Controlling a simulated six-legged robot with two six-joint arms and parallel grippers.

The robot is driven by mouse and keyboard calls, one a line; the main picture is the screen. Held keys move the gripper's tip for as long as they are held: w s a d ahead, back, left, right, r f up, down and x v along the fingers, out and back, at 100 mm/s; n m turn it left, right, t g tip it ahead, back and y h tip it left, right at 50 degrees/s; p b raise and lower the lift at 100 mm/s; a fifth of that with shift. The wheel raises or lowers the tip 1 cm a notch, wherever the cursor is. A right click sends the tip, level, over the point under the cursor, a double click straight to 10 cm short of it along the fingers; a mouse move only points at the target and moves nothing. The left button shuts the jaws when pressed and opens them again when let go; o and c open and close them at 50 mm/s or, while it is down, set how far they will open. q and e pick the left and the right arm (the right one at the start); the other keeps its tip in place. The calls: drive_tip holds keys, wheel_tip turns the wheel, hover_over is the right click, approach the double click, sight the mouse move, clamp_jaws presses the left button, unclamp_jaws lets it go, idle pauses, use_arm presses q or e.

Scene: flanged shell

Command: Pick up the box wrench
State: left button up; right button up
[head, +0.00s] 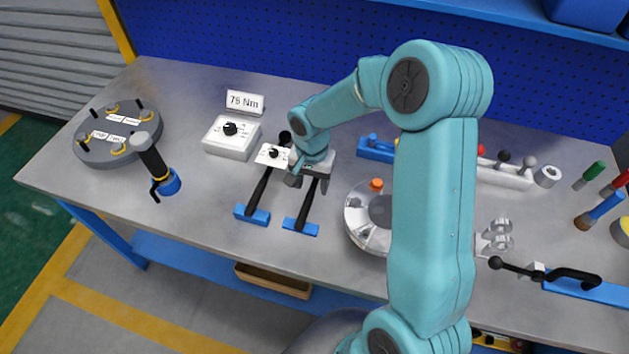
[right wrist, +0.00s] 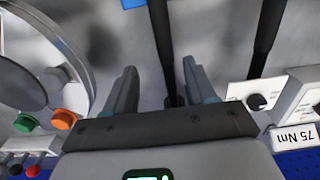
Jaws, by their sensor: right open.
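Two long black-handled tools lie side by side, their near ends on blue blocks. The right-hand tool (head: 306,205) is under my right gripper (head: 308,181); the left-hand tool (head: 260,188) is beside it. I cannot tell which is the box wrench, as the heads are hidden or too small. In the right wrist view my gripper (right wrist: 160,68) is open, fingers apart. One black handle (right wrist: 162,40) runs between them with gaps on both sides; the other handle (right wrist: 267,38) lies outside to the right. I cannot tell the fingers' height over it. My left gripper is not in view.
A white dial box (head: 231,136) and a "75 Nm" sign (head: 244,102) stand behind left. A round flanged part (head: 362,226) with an orange plug sits close right of the gripper. A grey disc (head: 105,150) and a black-handled tool (head: 150,157) are at left.

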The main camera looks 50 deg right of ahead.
sight(309, 196)
drive_tip(key=shift+s+a+f, duration=0.15)
drive_tip(key=shift+a+f, duration=0.2)
drive_tip(key=shift+f, duration=0.05)
drive_tip(key=f, duration=0.2)
drive_tip(key=w+f+p, duration=0.1)
drive_tip(key=f, duration=0.2)
drive_tip(key=shift+d, duration=0.15)
drive_tip(key=shift+s+r, duration=0.15)
drive_tip(key=shift+r, duration=0.05)
drive_tip(key=shift+f, duration=0.15)
clamp_jaws()
